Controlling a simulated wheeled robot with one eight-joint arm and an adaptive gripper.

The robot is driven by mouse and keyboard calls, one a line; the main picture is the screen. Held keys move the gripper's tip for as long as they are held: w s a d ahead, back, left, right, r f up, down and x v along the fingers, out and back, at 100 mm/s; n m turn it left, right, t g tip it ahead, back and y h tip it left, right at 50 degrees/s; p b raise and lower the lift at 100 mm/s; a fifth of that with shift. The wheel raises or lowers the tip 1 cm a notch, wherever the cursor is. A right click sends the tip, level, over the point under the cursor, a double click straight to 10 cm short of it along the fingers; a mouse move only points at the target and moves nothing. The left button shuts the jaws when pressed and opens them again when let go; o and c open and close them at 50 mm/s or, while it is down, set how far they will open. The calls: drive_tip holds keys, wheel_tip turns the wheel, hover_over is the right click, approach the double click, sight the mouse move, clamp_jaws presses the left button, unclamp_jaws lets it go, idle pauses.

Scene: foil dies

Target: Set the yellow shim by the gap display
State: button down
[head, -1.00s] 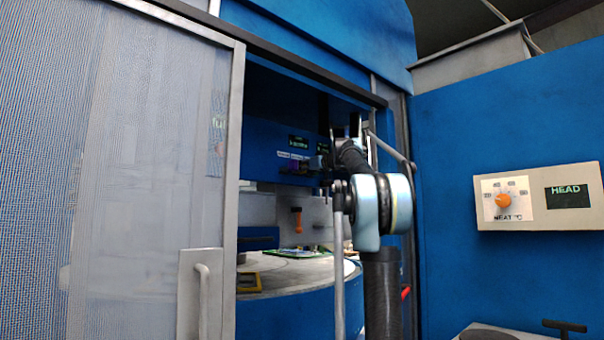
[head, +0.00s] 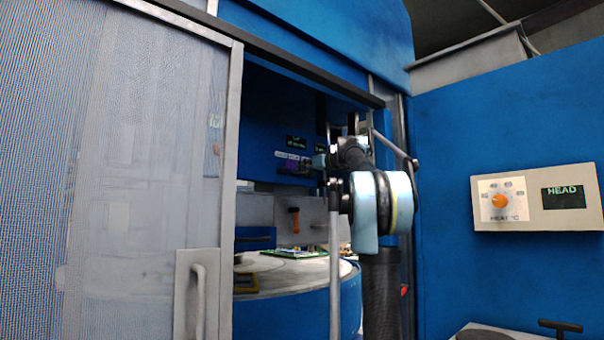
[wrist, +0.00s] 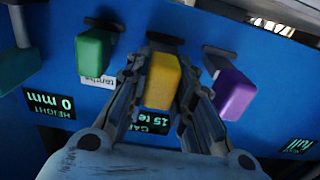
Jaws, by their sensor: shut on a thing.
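In the wrist view the yellow shim (wrist: 161,82) stands out from a dark slot in a blue panel. My gripper (wrist: 162,88) is shut on it, one finger on each side. The gap display (wrist: 150,121) shows green digits, "15" and part of a word, just below the shim and partly hidden by my fingers. In the head view my gripper (head: 320,160) is at the panel inside the machine opening, and the yellow shim cannot be made out there.
A green block (wrist: 94,52) sits left of the yellow one and a purple block (wrist: 234,93) right. The height display (wrist: 50,103) reads 0 mm. In the head view a mesh door (head: 130,170) covers the left side; a round table (head: 295,275) stands inside the opening.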

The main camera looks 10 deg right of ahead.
drive_tip(key=shift+d, duration=0.1)
drive_tip(key=c, duration=1.4)
unclamp_jaws()
drive_tip(key=shift+s, duration=0.1)
drive_tip(key=shift+o, duration=0.2)
drive_tip(key=v, duration=1.2)
drive_tip(key=shift+f, duration=0.1)
